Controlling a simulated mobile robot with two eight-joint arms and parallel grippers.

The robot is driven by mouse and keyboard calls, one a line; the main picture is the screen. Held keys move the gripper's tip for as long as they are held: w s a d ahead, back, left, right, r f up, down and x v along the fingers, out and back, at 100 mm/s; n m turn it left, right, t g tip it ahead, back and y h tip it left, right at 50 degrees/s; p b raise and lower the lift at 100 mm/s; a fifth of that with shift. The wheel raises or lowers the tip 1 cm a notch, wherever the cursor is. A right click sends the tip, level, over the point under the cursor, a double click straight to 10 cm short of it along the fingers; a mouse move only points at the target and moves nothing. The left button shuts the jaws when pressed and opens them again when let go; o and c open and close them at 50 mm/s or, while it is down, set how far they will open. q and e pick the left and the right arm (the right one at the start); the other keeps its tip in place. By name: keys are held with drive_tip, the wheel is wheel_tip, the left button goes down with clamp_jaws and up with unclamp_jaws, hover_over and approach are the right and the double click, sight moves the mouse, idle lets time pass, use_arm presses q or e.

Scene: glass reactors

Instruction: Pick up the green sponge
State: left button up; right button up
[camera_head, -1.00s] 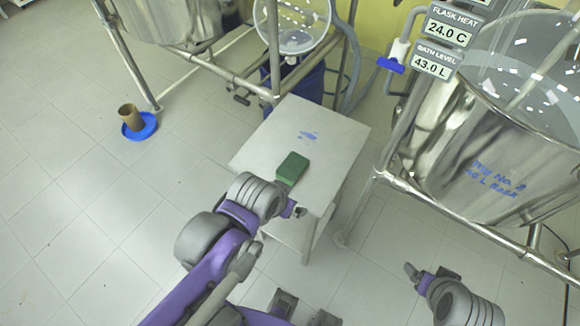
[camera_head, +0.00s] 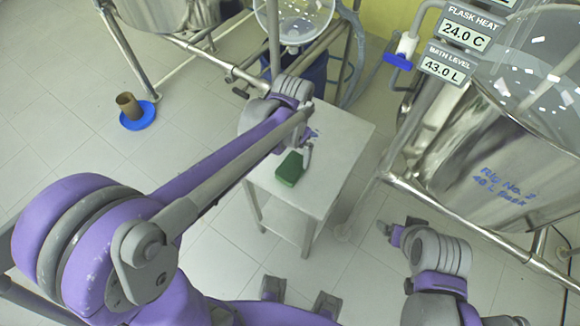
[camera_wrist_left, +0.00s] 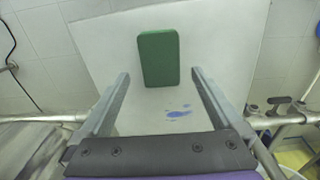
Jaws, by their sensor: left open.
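The green sponge (camera_head: 290,167) lies flat on the small white table (camera_head: 340,142). It also shows whole in the left wrist view (camera_wrist_left: 159,58), beyond my fingertips. My left gripper (camera_head: 308,147) is over the table beside the sponge, partly hidden by its own arm. In the left wrist view my left gripper (camera_wrist_left: 159,78) is open and empty, its fingers either side of the line to the sponge and apart from it. My right gripper (camera_head: 390,231) hangs low right of the table, away from the sponge; its jaw opening is not clear.
A steel vessel (camera_head: 490,160) on a tubular frame stands right of the table. A blue drum (camera_head: 307,72) and frame legs stand behind it. A brown cup (camera_head: 128,106) sits on a blue dish (camera_head: 147,117) on the floor at left. Blue marks show on the tabletop.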

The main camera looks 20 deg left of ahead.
sight(292, 166)
use_arm(q)
drive_tip(key=f, duration=0.7)
drive_tip(key=shift+w+d, duration=0.1)
drive_tip(key=shift+w, duration=0.1)
drive_tip(key=c, duration=1.3)
wheel_tip(292, 166, up, 10)
drive_tip(key=shift+p, duration=0.3)
